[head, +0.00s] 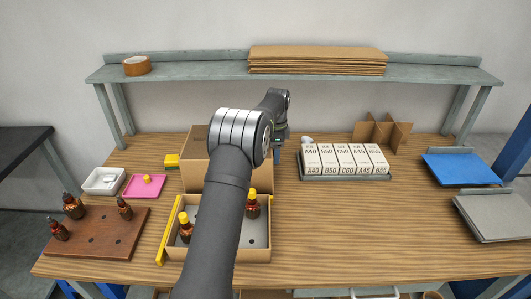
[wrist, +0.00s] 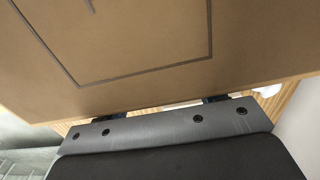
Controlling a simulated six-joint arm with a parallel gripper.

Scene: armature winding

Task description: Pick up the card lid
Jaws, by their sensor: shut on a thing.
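The card lid (wrist: 140,45) is a flat brown board with a dark rectangular line on its face. It fills the upper part of the wrist view. My gripper (wrist: 163,108) is shut on the near edge of the lid; two dark finger parts show at that edge. In the head view a brown card piece (head: 195,178) stands behind the open box, partly hidden by my arm; I cannot tell how much of it is the lid. My gripper's end (head: 278,140) shows only in part there, beside the card's right side.
An open card box (head: 258,255) with yellow-capped brown bottles stands in front. A wooden bottle block (head: 95,235), pink tray (head: 133,186) and white tray (head: 92,188) lie left. A tray of labelled white cartons (head: 345,179) and card dividers (head: 383,131) stand right. A shelf (head: 200,75) spans the back.

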